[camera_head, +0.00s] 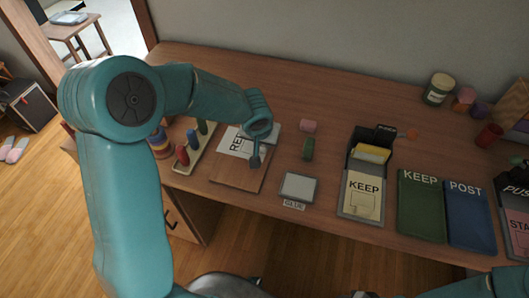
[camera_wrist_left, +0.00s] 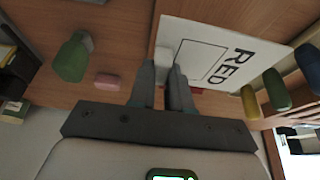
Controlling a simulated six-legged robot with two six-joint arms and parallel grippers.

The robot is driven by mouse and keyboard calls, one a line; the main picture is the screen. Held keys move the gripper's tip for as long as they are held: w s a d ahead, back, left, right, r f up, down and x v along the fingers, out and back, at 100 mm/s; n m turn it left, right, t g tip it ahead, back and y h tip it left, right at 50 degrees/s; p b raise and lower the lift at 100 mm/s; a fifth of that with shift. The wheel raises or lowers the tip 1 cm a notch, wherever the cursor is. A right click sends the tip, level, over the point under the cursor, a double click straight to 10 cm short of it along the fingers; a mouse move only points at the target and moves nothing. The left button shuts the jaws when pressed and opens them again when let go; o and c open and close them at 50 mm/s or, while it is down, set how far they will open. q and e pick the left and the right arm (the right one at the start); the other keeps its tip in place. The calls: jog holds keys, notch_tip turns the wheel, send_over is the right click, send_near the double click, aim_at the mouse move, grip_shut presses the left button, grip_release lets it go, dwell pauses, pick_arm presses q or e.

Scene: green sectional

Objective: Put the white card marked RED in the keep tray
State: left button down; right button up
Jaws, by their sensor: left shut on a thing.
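The white card marked RED (camera_head: 232,143) is at the left part of the desk, over a brown wooden board (camera_head: 235,175). My left gripper (camera_head: 256,160) is at the card's right side and partly covers it. In the left wrist view the fingers (camera_wrist_left: 177,72) are close together at the edge of the card (camera_wrist_left: 205,60), shut on it. Whether the card is clear of the board is hard to tell. The green tray marked KEEP (camera_head: 421,210) lies flat and empty at the right. My right gripper is out of view.
A blue POST tray (camera_head: 469,218) adjoins the green tray. A dark box with a yellow KEEP card (camera_head: 362,197) and a grey-white pad by a GLUE label (camera_head: 298,187) stand between. Coloured pegs (camera_head: 182,155) stand left.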

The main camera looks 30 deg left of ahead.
aim_at(264, 152)
pick_arm(q)
notch_tip(264, 152, down, 4)
jog(key=shift+d+b, duration=0.15)
jog(key=shift+b, duration=0.45)
jog(key=shift+f, duration=0.4)
jog(key=shift+r, duration=0.1)
jog(key=shift+f+b, duration=0.25)
jog(key=shift+b, duration=0.05)
jog(key=c, duration=1.1)
grip_release()
jog(key=shift+r, duration=0.1)
